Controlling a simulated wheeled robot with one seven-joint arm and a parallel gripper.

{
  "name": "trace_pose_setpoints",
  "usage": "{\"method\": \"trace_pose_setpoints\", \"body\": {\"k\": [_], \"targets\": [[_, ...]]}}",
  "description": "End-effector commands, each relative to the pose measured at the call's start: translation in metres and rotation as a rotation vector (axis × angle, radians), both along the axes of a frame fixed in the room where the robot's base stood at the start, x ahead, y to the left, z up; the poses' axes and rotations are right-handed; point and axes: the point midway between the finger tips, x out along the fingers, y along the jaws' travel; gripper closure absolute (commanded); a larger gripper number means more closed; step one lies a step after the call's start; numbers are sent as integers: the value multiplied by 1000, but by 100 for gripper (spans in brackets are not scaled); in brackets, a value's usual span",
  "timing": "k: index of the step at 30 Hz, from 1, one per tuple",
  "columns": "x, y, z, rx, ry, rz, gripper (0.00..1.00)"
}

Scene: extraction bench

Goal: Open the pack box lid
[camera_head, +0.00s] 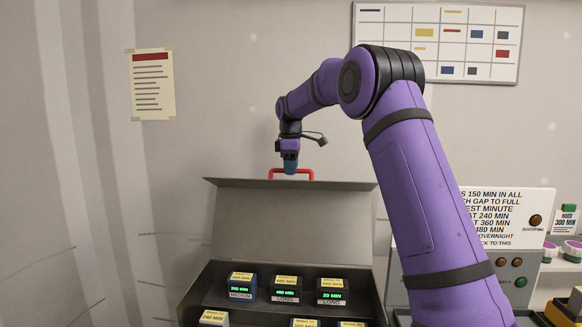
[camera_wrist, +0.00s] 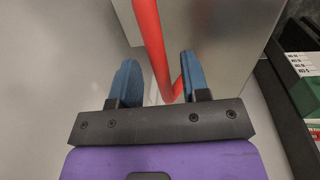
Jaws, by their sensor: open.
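The grey pack box (camera_head: 199,283) stands low in the head view with its lid (camera_head: 290,222) raised and leaning back near upright. A red handle (camera_head: 308,172) sits on the lid's top edge. My gripper (camera_head: 290,168) is at the handle, pointing down. In the wrist view my gripper (camera_wrist: 160,80) has its two blue fingers apart, with the red handle (camera_wrist: 152,45) passing between them. The jaws are not closed on it. The lid's grey face (camera_wrist: 215,50) fills the right of the wrist view.
Inside the box are several dark timer modules (camera_head: 285,290) with green displays and yellow labels. A control panel (camera_head: 515,275) with a printed sign (camera_head: 500,215) stands at the right. My arm spans the middle right. The wall is behind the lid.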

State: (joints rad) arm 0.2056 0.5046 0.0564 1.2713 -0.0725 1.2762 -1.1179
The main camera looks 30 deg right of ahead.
Motion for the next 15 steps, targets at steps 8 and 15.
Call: {"method": "trace_pose_setpoints", "body": {"k": [8, 15], "targets": [[0, 0, 0, 0, 0, 0, 88], [0, 0, 1, -1, -2, 0, 100]]}}
